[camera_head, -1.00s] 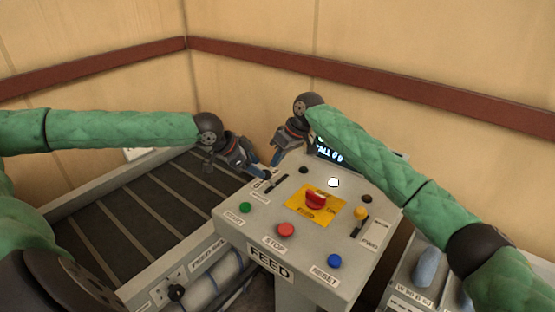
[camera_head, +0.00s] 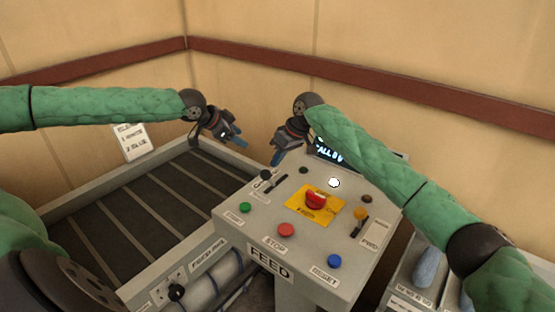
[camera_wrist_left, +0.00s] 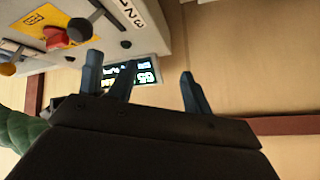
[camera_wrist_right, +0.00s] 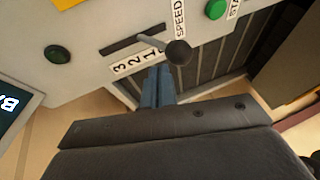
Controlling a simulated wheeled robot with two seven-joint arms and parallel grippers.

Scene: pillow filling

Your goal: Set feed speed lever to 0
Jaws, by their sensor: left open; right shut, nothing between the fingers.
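The feed speed lever has a black ball knob (camera_head: 265,174) at the far-left corner of the grey feed panel. In the right wrist view its knob (camera_wrist_right: 179,52) stands on a thin stem, which meets the slot towards the low-number end, near the SPEED label. The 3, 2 and 1 marks show; I cannot make out a 0. My left gripper (camera_head: 241,139) is open and empty, above and left of the knob, apart from it. My right gripper (camera_head: 275,160) is shut and empty, just above the panel's back edge, close to the knob; I cannot tell if they touch.
A red emergency button (camera_head: 315,201) on a yellow plate, green, red and blue buttons, and another lever (camera_head: 361,216) sit on the panel. A lit display (camera_head: 330,155) stands behind. A dark conveyor (camera_head: 140,215) lies to the left. My grippers are close together.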

